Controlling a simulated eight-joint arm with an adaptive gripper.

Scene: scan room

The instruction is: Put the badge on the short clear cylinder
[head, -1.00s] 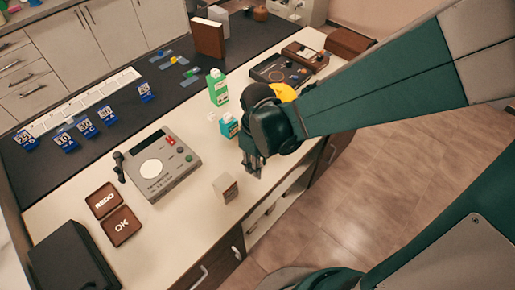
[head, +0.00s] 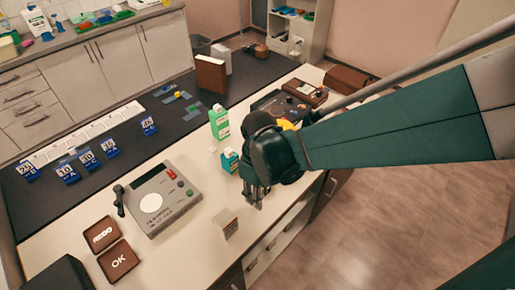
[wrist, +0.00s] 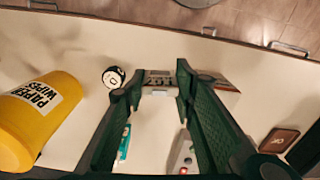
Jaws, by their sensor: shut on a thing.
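My gripper (head: 252,198) hangs over the near part of the white counter, right of the small pale box (head: 226,222). In the wrist view my gripper (wrist: 161,78) has its two fingers around a small grey piece with dark lettering, which appears to be the badge (wrist: 158,79). Its far side is hidden and the lettering is not legible. A small pale, clear-looking item beside the green carton (head: 212,149) may be the short clear cylinder; it is too small to be sure.
A green carton (head: 219,122), a teal box (head: 229,160) and a grey device (head: 160,200) stand on the counter. A yellow wipes tub (wrist: 38,112) and a black-and-white round item (wrist: 113,76) are left of my fingers. Brown REDO (head: 101,233) and OK (head: 118,261) pads lie at front left.

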